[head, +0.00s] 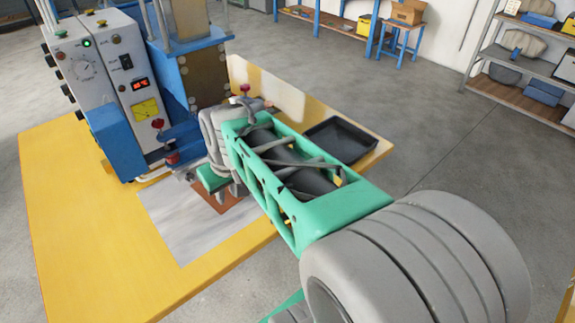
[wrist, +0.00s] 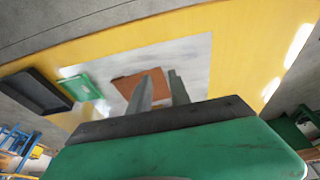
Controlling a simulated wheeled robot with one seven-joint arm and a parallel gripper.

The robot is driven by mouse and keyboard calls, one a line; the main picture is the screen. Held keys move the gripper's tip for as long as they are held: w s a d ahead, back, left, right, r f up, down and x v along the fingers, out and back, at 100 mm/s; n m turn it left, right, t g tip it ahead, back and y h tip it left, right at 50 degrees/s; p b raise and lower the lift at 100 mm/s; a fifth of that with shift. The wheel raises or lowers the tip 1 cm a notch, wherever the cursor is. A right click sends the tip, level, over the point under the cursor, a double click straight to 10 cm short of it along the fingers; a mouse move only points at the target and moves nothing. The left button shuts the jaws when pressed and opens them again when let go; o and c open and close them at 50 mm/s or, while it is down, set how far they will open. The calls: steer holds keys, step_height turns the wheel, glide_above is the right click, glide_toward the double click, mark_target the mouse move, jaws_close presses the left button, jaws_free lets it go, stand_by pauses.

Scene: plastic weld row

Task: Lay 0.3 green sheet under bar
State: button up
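A green sheet (wrist: 80,87) lies on the yellow table close beside the black tray in the wrist view. In the head view my arm hides it. My gripper (wrist: 160,86) points down over the table, its two grey fingers apart with nothing seen between them. A red-brown pad (wrist: 130,84) lies on the grey plate (wrist: 192,58) beyond the fingers. In the head view the gripper (head: 227,190) is over that pad (head: 238,206), in front of the welding machine (head: 115,85). I cannot make out the bar clearly; the arm covers part of that area.
The black tray (head: 345,138) stands at the table's right end and also shows in the wrist view (wrist: 30,92). The yellow table (head: 85,235) is clear at its front left. The machine's blue column stands close behind my gripper. Shelves (head: 535,60) are far back.

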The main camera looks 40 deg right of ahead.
steer(key=w+d+f+b, duration=0.1)
steer(key=w+d+f, duration=0.25)
steer(key=d, duration=0.35)
steer(key=w+d+f, duration=0.3)
steer(key=w+d, duration=0.2)
steer(key=d, duration=0.3)
steer(key=d+f, duration=0.3)
steer(key=d, duration=0.2)
steer(key=d+f+b, duration=0.1)
steer(key=d+f, duration=0.3)
steer(key=d, duration=0.2)
steer(key=d+f+b, duration=0.1)
steer(key=d+f, duration=0.2)
steer(key=d, duration=0.2)
steer(key=shift+w+d+f, duration=0.15)
steer(key=shift+f, duration=0.05)
steer(key=shift+b+x, duration=2)
steer(key=shift+x, duration=1.4)
steer(key=shift+c, duration=0.5)
jaws_close()
steer(key=shift+r, duration=0.25)
